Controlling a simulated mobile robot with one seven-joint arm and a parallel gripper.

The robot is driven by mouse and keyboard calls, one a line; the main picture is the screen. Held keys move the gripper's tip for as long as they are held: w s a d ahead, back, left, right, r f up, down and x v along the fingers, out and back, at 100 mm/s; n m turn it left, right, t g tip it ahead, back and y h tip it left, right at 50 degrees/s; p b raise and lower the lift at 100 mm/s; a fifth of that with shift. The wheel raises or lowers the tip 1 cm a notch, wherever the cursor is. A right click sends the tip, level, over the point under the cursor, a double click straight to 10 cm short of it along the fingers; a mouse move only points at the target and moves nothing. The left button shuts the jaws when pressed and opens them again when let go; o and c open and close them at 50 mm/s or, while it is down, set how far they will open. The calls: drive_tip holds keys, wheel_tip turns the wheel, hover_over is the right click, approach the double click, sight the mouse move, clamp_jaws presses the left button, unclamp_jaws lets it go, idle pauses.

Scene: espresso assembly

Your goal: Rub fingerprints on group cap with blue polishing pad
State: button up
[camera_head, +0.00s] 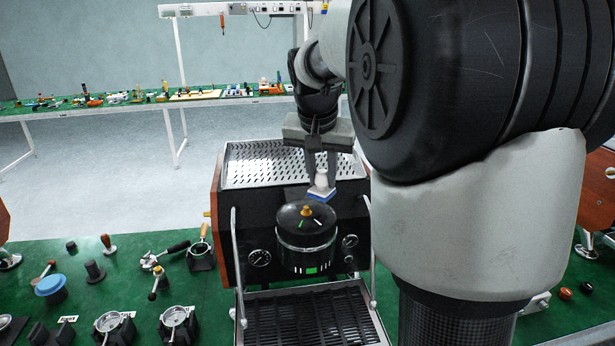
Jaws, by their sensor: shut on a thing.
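The group cap (305,222) is a round black cap with a small brass knob on the front of the espresso machine (232,232). Light marks show on its top, and a green patch shows low on its front. My gripper (320,172) is shut on the white handle of the blue polishing pad (321,194). The pad is just behind and to the right of the cap's top. I cannot tell whether the pad touches the cap.
The machine has a perforated top tray (265,165), side rails, gauges (259,258) and a slatted drip tray (310,318). Portafilters (201,252), tampers and a blue-topped tool (50,286) stand on the green bench at left. Another bench (140,108) with small parts is far behind.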

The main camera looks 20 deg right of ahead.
wheel_tip(320, 180, up, 5)
drive_tip(key=p, duration=0.3)
drive_tip(key=shift+f, duration=0.1)
idle(0.5)
